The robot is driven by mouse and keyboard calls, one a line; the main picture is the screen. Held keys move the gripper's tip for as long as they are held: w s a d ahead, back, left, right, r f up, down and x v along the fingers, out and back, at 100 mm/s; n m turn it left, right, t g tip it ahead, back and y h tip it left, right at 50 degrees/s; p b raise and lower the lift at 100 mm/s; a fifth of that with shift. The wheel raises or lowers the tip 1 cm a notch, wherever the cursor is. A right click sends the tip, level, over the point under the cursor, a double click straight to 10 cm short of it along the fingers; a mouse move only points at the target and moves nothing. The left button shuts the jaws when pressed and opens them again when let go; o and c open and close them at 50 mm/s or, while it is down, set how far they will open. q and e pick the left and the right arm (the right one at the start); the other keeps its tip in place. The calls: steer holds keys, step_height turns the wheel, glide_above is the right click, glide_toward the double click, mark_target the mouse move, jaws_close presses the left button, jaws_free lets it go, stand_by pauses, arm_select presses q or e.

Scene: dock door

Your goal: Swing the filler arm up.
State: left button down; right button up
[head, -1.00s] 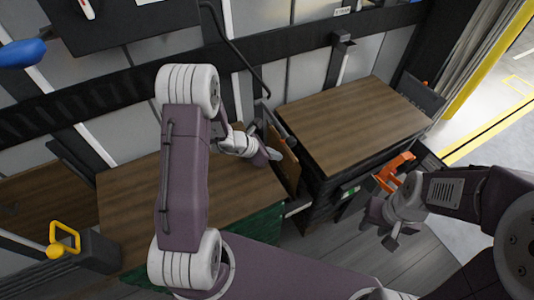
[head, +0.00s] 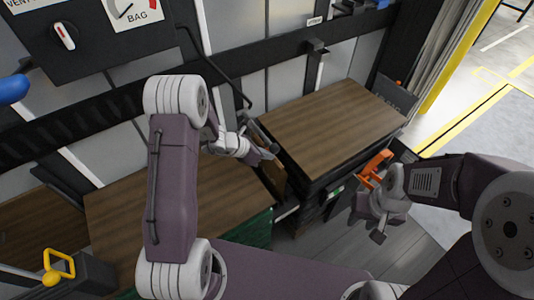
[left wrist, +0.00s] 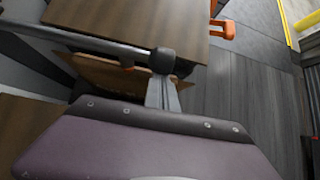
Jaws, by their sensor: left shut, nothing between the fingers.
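A thin dark bent bar (head: 214,62), which looks like the filler arm, hangs from the control box and slopes down right. In the left wrist view a grey rod (left wrist: 75,38) runs from the left edge to a dark round end (left wrist: 162,60); it may be the same part. My left gripper (head: 270,153) is shut and empty beside the two work surfaces; its fingers (left wrist: 162,93) sit just below the dark end. I cannot tell whether they touch it. My right gripper (head: 368,222) hangs at the right, apart from it, and its fingers look spread.
A wooden-topped bench (head: 335,122) stands right of the left gripper, a lower wooden top (head: 120,215) left. An orange handle (head: 374,168) sticks out near the right gripper. A control box (head: 95,50) is on the wall; a yellow handle (head: 58,268) is front left. Floor is open right.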

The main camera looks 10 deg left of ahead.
arm_select(q)
steer(key=w+a+r+p, duration=0.3)
steer(key=r+p, duration=0.6)
steer(key=w+a+r+n+g+h+p, duration=0.1)
steer(key=w+a+r+p, duration=0.2)
steer(key=r+p, duration=0.6)
steer(key=shift+w+a+r+h+p, duration=0.2)
steer(key=shift+a+r+h+p, duration=0.1)
steer(key=shift+r, duration=0.1)
steer(key=shift+d, duration=0.1)
steer(key=s+d+r+b, duration=0.2)
steer(key=d+r+b, duration=0.1)
steer(key=d+r, duration=0.8)
steer(key=shift+s+d, duration=0.2)
steer(key=shift+s, duration=0.1)
